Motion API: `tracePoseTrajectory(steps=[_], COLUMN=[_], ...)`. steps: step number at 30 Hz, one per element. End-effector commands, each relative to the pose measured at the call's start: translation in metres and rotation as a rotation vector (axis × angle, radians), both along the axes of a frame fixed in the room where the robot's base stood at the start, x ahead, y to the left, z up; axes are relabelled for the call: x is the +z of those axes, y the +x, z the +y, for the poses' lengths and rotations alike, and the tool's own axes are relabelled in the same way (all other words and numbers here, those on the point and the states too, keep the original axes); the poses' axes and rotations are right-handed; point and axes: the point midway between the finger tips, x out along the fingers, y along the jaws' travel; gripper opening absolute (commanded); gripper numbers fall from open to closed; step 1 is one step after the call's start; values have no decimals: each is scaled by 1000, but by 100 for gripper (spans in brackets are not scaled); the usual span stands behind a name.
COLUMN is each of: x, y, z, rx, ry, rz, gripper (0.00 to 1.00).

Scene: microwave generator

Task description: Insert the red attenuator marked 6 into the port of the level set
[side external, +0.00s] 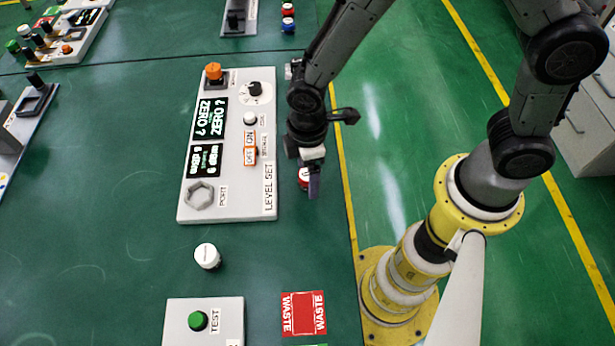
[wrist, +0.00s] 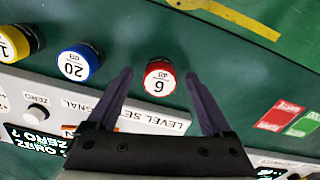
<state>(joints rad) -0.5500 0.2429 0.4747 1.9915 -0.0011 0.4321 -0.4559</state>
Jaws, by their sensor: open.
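The red attenuator marked 6 (wrist: 159,82) stands on the green bench with its white labelled top facing the wrist camera. My gripper (wrist: 158,76) is open, with its two dark fingers spread on either side of the attenuator, apart from it. In the side external view the red attenuator (side external: 302,178) is partly hidden behind my gripper (side external: 313,184), right of the level set. The level set (side external: 227,208) is a pale panel. Its port (side external: 199,194) is a grey hexagonal socket at the lower left, and it looks empty.
A blue attenuator marked 20 (wrist: 79,63) and a yellow one (wrist: 14,43) stand left of the red one. A white round piece (side external: 207,256) stands below the level set. A test box (side external: 181,336) and a red waste mark (side external: 304,314) lie lower down.

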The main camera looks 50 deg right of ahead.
Motion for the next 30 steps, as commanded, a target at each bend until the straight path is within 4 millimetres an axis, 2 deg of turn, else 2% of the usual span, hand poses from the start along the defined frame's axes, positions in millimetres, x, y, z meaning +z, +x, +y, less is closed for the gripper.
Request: tracePoseTrajectory(steps=[1,2,15,26,30], x=[0,0,1,2,8], y=[0,0,0,0,1], z=[0,0,0,0,0], rx=[0,0,0,0,0], ry=[0,0,0,1,1], rz=[0,0,0,-2,-2], gripper=[83,77,0,0,0])
